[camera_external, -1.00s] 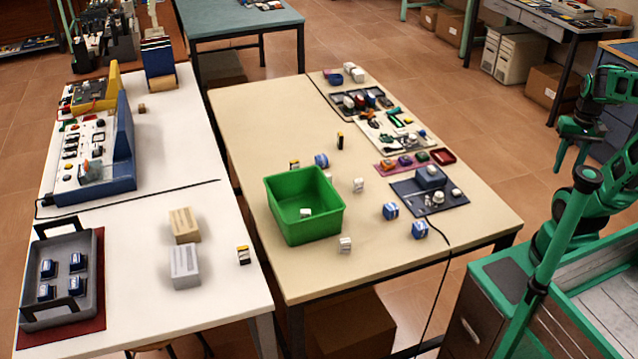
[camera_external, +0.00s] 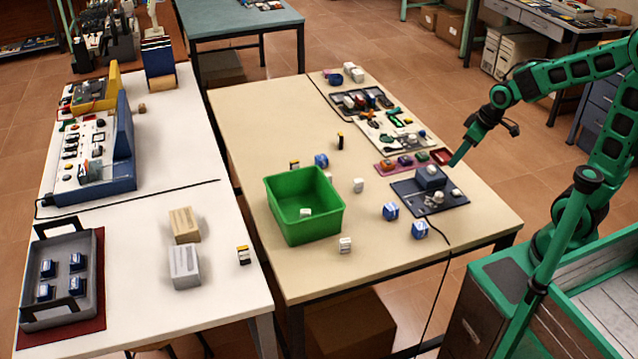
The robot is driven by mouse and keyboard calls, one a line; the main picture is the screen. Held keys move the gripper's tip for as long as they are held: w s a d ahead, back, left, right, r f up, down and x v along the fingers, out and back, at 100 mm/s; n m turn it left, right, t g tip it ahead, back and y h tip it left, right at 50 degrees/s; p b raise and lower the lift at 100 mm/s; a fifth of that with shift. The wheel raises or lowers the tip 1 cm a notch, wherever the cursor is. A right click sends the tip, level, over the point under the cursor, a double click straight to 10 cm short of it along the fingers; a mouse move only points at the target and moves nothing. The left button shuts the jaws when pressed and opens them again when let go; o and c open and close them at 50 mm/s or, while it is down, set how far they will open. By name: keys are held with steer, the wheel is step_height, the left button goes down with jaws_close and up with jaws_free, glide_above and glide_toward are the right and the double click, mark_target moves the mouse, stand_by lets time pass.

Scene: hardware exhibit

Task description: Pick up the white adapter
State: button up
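Small white blocks that could be the white adapter show in several places. One (camera_external: 359,185) stands on the beige table right of the green bin, and one (camera_external: 345,245) stands near the table's front edge. Another (camera_external: 306,212) lies inside the green bin (camera_external: 322,228). I cannot tell which is the adapter. My gripper (camera_external: 456,160) points down and left above the table's right side, close to the dark mat with a blue-grey box (camera_external: 430,178). It is well to the right of the white blocks. Its fingers overlap in this view, so their opening is hidden.
Blue-and-white blocks (camera_external: 390,211) sit between the bin and the dark mat (camera_external: 452,207). A red tray (camera_external: 442,156) and a pink mat lie near my gripper. A cable runs off the table's front edge. The beige table's far left part is clear.

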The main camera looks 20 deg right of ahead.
steer(key=s+a+f+n+y, duration=0.1)
steer(key=a+f+n+y, duration=0.2)
steer(key=a, duration=1.1)
steer(key=n+g+y, duration=0.3)
steer(key=n+y, duration=0.1)
steer(key=n, duration=0.3)
glide_toward(346, 240)
steer(key=x, duration=0.4)
steer(key=shift+s, duration=0.3)
steer(key=shift+w+x, duration=0.15)
steer(key=shift+x, duration=1.5)
steer(key=shift+w+x, duration=0.2)
steer(key=shift+x, duration=1.4)
steer(key=shift+d, duration=0.1)
jaws_close()
